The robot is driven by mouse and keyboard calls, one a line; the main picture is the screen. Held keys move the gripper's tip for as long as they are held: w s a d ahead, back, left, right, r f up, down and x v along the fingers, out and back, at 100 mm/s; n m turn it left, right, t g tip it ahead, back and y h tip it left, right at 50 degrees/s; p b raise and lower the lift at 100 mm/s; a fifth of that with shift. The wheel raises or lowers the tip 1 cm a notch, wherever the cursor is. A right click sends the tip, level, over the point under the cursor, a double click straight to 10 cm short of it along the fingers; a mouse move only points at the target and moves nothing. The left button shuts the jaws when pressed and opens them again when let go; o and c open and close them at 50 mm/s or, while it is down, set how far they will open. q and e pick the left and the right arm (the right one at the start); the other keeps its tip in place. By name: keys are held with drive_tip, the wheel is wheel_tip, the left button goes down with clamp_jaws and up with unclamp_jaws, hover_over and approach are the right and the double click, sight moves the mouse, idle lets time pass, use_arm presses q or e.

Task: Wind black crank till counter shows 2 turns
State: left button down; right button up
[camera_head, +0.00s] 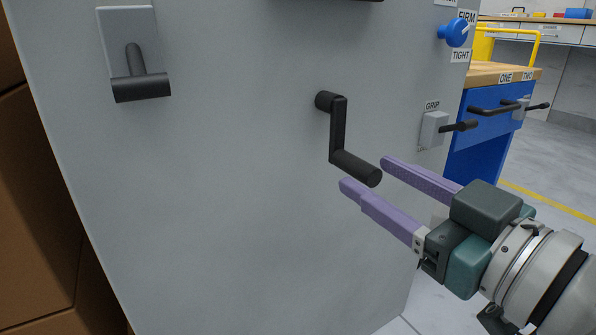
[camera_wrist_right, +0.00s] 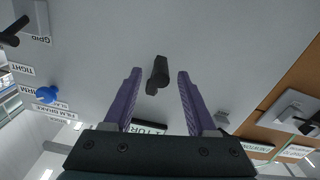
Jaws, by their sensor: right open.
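The black crank (camera_head: 338,130) sticks out from the grey cabinet face (camera_head: 240,200). Its arm hangs down from the hub, and its round handle (camera_head: 356,168) points toward the lower right. My right gripper (camera_head: 366,174) is open, with its purple fingers on either side of the handle's end. I cannot tell whether either finger touches it. In the right wrist view the crank (camera_wrist_right: 158,74) lies between the open fingers, nearer their tips. No counter reading can be made out. My left gripper is not in view.
A grey plate with a dark lever (camera_head: 140,87) is at the upper left. A blue knob (camera_head: 454,32) and a GRIP lever (camera_head: 434,130) are on the cabinet's right side. A blue workbench (camera_head: 480,140) stands behind. Brown boxes (camera_head: 35,210) stand at the left.

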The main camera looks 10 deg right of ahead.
sight(346, 162)
drive_tip(key=b+x, duration=0.2)
drive_tip(key=x, duration=0.2)
drive_tip(key=shift+w+a+f, duration=0.15)
drive_tip(key=shift+w, duration=0.15)
drive_tip(key=shift+w+a, duration=0.25)
drive_tip(key=shift+w, duration=0.3)
clamp_jaws()
idle(0.7)
